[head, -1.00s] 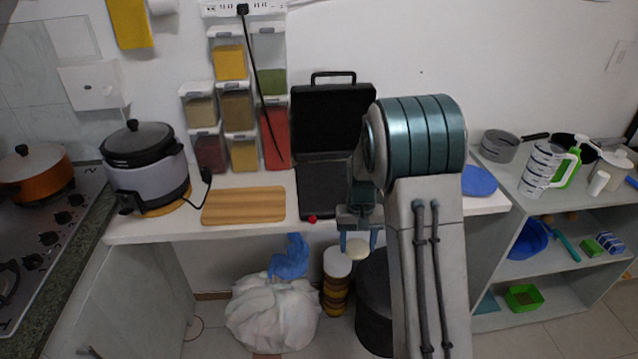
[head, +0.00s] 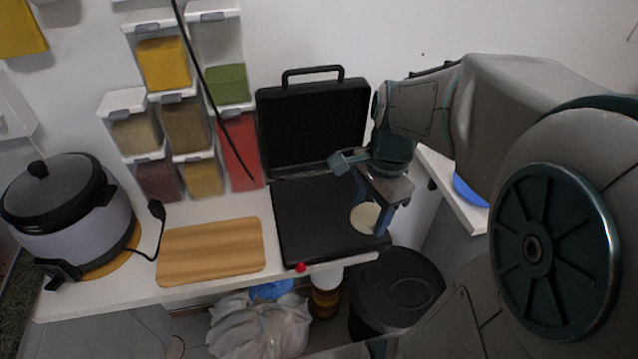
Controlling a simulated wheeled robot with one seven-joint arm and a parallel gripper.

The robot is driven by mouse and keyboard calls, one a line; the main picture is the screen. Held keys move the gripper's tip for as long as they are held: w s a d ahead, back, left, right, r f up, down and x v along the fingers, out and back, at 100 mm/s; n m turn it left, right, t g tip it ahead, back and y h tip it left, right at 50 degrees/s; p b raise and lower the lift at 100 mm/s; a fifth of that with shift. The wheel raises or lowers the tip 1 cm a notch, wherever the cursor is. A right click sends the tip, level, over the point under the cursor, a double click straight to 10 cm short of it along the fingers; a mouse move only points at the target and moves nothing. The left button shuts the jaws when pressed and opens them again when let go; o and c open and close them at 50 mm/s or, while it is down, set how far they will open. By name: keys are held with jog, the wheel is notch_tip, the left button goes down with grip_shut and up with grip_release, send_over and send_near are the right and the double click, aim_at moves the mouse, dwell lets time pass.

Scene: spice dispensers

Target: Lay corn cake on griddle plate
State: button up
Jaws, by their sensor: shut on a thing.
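The corn cake (head: 365,217) is a pale, round, flat disc. My gripper (head: 369,215) is shut on it, with a finger on either side. The cake shows over the right front part of the griddle plate (head: 312,215), the dark lower half of an open black appliance. I cannot tell whether the cake touches the plate or hangs above it. The raised black lid (head: 312,125) with its handle stands behind the plate. My gripper hides part of the plate's right side.
A wooden board (head: 210,252) lies left of the griddle, with a grey cooker (head: 72,225) further left. Spice dispensers (head: 185,125) hang on the wall behind. A red knob (head: 300,267) is at the counter's front edge, and a black bin (head: 395,295) stands below.

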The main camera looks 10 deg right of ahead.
jog(key=p, duration=0.1)
send_over(329, 219)
jog(key=f, duration=0.7)
jog(key=shift+w+d, duration=0.1)
jog(key=shift+d, duration=0.1)
jog(key=shift+f, duration=1.9)
jog(key=shift+f, duration=0.15)
jog(key=shift+f, duration=0.15)
jog(key=o, duration=1)
